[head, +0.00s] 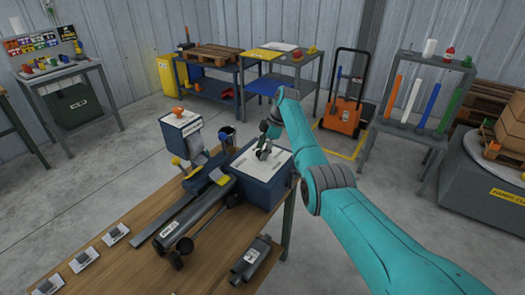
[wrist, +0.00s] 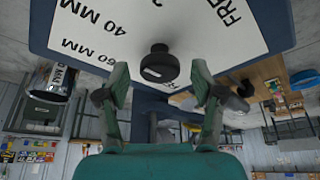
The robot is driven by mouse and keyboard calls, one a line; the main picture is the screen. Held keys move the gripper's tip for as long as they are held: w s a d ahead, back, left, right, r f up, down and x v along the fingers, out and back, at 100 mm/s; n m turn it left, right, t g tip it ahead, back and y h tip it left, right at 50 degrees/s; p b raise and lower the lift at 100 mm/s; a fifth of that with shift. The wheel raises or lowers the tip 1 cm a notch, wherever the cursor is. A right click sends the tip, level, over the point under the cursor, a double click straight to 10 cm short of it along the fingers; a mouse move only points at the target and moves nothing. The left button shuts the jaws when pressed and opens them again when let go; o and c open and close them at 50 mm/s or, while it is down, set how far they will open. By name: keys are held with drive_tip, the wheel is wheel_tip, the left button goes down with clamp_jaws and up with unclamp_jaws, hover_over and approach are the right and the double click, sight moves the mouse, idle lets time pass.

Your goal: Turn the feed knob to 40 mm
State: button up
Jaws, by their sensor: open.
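The feed knob (wrist: 158,62) is a black round knob on a white dial plate (wrist: 90,22) in the wrist view. The plate reads 60 MM, 40 MM and, partly cut off, FRE. A pale mark shows on the knob, but I cannot tell which label it points at. In the head view the plate (head: 277,161) tops a dark blue box (head: 258,193) on the workbench. My gripper (wrist: 160,72) is open, its fingers apart on either side of the knob in the picture, with no clear contact. In the head view my gripper (head: 264,150) is over the plate and largely covers the knob.
The wooden workbench (head: 120,262) carries a dark tube (head: 180,222), a muffler (head: 250,258) and several small labelled blocks left of the box. A smaller box with an orange button (head: 178,112) stands behind. An orange cart (head: 341,117) stands on the floor beyond.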

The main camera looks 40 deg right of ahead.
drive_tip(key=v, duration=1.1)
drive_tip(key=shift+d+r, duration=0.2)
drive_tip(key=shift+r, duration=0.15)
drive_tip(key=shift+s, duration=0.2)
